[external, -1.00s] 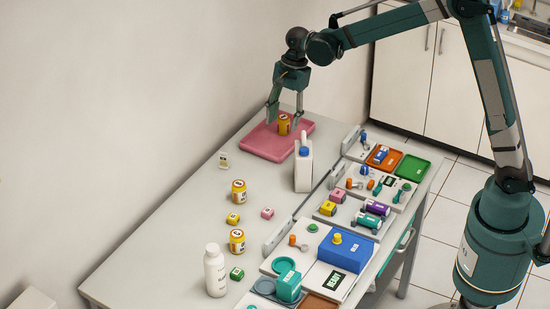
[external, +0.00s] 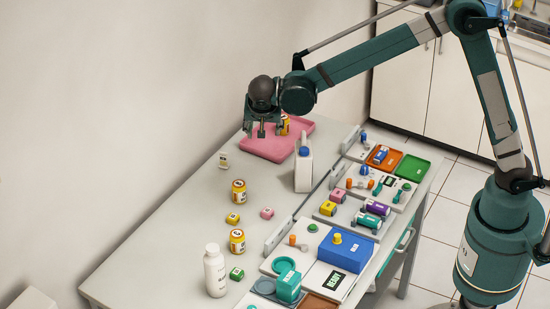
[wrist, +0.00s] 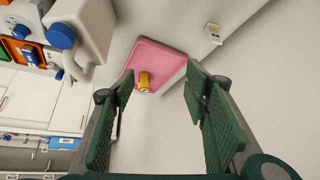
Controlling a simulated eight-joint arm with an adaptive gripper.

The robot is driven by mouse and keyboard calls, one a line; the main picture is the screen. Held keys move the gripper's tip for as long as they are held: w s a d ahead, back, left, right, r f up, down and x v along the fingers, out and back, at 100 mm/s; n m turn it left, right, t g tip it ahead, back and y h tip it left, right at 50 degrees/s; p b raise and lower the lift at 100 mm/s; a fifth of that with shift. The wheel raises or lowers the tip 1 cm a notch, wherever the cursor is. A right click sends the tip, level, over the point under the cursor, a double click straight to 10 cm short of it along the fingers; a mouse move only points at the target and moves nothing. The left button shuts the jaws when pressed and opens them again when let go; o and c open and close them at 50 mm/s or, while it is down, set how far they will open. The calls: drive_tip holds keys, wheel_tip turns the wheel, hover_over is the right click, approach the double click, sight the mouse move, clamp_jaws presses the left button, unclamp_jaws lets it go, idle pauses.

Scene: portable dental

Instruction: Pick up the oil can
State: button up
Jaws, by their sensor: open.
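A white jug with a blue cap (external: 304,172), which looks like the oil can, stands upright on the table in front of the pink tray. In the wrist view the jug (wrist: 88,22) is at the upper left, partly cut off, with its handle showing. My gripper (external: 262,131) is open and empty, over the pink tray's left part in the external view, behind and left of the jug and apart from it. In the wrist view its two green fingers (wrist: 160,105) are spread wide with nothing between their tips.
A yellow jar (external: 285,123) stands on the pink tray (external: 262,150). Two more yellow jars, small boxes and a white bottle (external: 215,272) stand nearer. Modules with coloured trays and rolls (external: 374,208) line the right side. The table left of the jug is mostly clear.

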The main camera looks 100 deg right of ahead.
drive_tip(key=w+a+r+n+t+h, duration=0.2)
drive_tip(key=w+a+r+n+h, duration=0.2)
drive_tip(key=w+a+r+h, duration=0.55)
drive_tip(key=y, duration=0.3)
approach(241, 191)
drive_tip(key=shift+h, duration=0.25)
drive_tip(key=x, duration=0.4)
drive_tip(key=shift+w+d+f, duration=0.2)
drive_tip(key=shift+w+f, duration=0.15)
drive_tip(key=shift+f, duration=0.05)
drive_tip(key=shift+d, duration=0.15)
drive_tip(key=shift+x, duration=1.2)
drive_tip(key=shift+s+d+f, duration=0.1)
drive_tip(key=shift+b+x, duration=0.75)
drive_tip(key=shift+x, duration=1.75)
drive_tip(key=shift+s, duration=0.15)
